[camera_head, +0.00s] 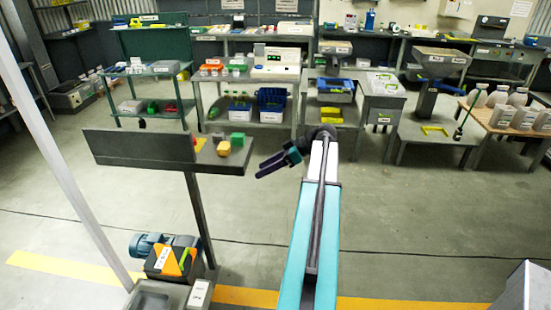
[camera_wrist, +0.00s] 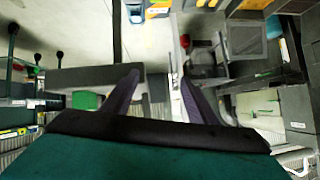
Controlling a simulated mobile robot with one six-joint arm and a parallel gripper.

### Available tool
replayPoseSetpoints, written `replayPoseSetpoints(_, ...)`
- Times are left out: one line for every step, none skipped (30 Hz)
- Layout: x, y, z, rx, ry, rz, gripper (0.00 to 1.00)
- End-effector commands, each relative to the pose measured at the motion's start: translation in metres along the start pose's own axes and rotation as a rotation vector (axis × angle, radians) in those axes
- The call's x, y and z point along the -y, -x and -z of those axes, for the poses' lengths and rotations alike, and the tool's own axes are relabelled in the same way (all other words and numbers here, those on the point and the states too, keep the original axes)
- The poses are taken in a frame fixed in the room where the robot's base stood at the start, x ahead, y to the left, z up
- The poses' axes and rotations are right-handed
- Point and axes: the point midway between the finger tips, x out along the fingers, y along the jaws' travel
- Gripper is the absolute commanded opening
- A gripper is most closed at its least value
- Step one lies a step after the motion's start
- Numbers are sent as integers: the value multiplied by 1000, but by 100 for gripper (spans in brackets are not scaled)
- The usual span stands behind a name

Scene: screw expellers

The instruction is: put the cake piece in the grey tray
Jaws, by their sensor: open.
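My gripper (camera_head: 262,170) is open and empty in the middle of the head view, just right of a dark stand's small shelf. Its two dark fingers also show spread apart in the wrist view (camera_wrist: 159,76). On the shelf sit a yellow-brown block (camera_head: 224,148), which may be the cake piece, a green block (camera_head: 237,139) behind it and a small red thing (camera_head: 199,143) to the left. The gripper is apart from these blocks. I cannot make out for sure which thing is the grey tray.
The dark stand (camera_head: 138,148) has an upright panel left of the blocks. A motor unit (camera_head: 165,250) stands at its foot. Loaded benches and a hopper machine (camera_head: 440,62) line the back. The grey floor (camera_head: 420,225) on the right is clear.

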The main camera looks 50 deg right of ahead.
Motion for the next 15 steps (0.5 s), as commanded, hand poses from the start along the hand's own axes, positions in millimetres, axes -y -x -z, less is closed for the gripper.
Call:
replayPoseSetpoints(3, -11, -3, 10, -15, 9, 53)
replayPoseSetpoints(4, -17, -5, 17, -26, 13, 53)
replayPoseSetpoints(6, -25, -7, 26, -39, 20, 53)
replayPoseSetpoints(7, -32, -9, 34, -49, 24, 53)
replayPoseSetpoints(9, -39, -12, 43, -63, 30, 53)
replayPoseSetpoints(11, -49, -15, 55, -78, 37, 53)
replayPoseSetpoints(13, -56, -17, 64, -90, 43, 53)
replayPoseSetpoints(16, -65, -20, 76, -105, 49, 53)
replayPoseSetpoints(19, -76, -25, 91, -124, 57, 53)
replayPoseSetpoints(23, -88, -28, 105, -141, 65, 53)
replayPoseSetpoints(26, -97, -33, 119, -158, 70, 53)
replayPoseSetpoints(32, -114, -39, 143, -184, 82, 53)
replayPoseSetpoints(37, -126, -44, 162, -205, 89, 53)
replayPoseSetpoints(42, -138, -49, 182, -224, 96, 53)
replayPoseSetpoints(50, -155, -57, 211, -252, 105, 53)
